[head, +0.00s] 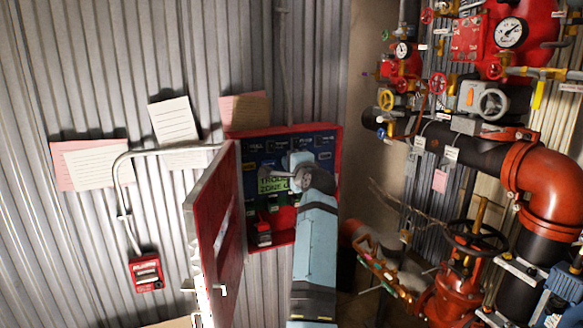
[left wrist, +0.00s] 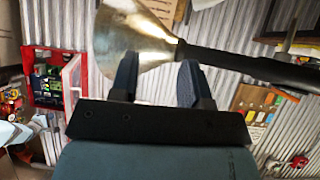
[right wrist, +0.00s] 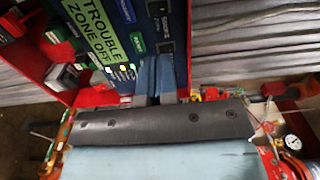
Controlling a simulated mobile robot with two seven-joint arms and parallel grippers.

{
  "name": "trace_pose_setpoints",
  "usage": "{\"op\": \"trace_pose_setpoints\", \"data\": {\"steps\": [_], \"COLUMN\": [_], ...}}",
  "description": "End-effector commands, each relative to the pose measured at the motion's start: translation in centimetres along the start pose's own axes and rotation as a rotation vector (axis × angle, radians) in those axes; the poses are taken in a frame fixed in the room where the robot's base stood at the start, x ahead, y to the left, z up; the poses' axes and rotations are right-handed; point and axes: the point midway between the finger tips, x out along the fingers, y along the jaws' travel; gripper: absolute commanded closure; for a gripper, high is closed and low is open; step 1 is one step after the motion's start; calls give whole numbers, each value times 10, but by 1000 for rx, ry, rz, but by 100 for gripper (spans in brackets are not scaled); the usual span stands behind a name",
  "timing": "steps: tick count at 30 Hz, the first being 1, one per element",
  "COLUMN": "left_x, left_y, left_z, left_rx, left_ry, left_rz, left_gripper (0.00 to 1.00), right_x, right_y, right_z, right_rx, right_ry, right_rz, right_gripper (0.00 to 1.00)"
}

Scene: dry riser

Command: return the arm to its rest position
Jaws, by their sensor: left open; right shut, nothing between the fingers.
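My right arm (head: 315,250) reaches up the middle of the head view to the open red alarm panel (head: 338,150). Its gripper is in front of the panel's dark face, fingertips hard to make out there. In the right wrist view the right gripper (right wrist: 155,75) is shut and empty, close to the panel's blue face (right wrist: 177,40) beside a green "TROUBLE ZONE OFF" label (right wrist: 92,27); contact cannot be told. My left gripper (left wrist: 157,75) shows only in the left wrist view, open, with a flared metal cone (left wrist: 130,45) on a black shaft beyond its fingers.
The panel's red door (head: 212,225) stands open to the left of my right arm. A red call box (head: 146,272) and pinned papers are on the corrugated wall. Red pipes (head: 548,185), valves and gauges crowd the right side.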

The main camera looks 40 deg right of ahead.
Motion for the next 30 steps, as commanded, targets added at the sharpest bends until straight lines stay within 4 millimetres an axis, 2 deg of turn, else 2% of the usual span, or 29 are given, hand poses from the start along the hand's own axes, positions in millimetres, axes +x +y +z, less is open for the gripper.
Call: {"op": "trace_pose_setpoints", "data": {"steps": [4,21,23,26,29,30], "left_x": [-2,-3,-3,-3,-4,-5], "left_y": [1,-2,-2,-3,-3,-3], "left_z": [2,3,3,2,1,0], "left_rx": [-1,1,1,1,2,2], "left_ry": [-2,-3,-3,-3,-3,-3], "left_rz": [2,-4,-4,-5,-5,-5], "left_gripper": [57,57,57,57,57,57], "right_x": [-6,-7,-9,-17,-35,-44], "right_y": [0,4,14,46,95,117], "right_z": [0,1,3,11,25,32], "right_rx": [0,-13,-47,-168,-355,-438], "right_ry": [1,0,-1,-6,-29,-45], "right_rz": [0,5,15,46,88,104], "right_gripper": [100,100,100,100,100,100]}}
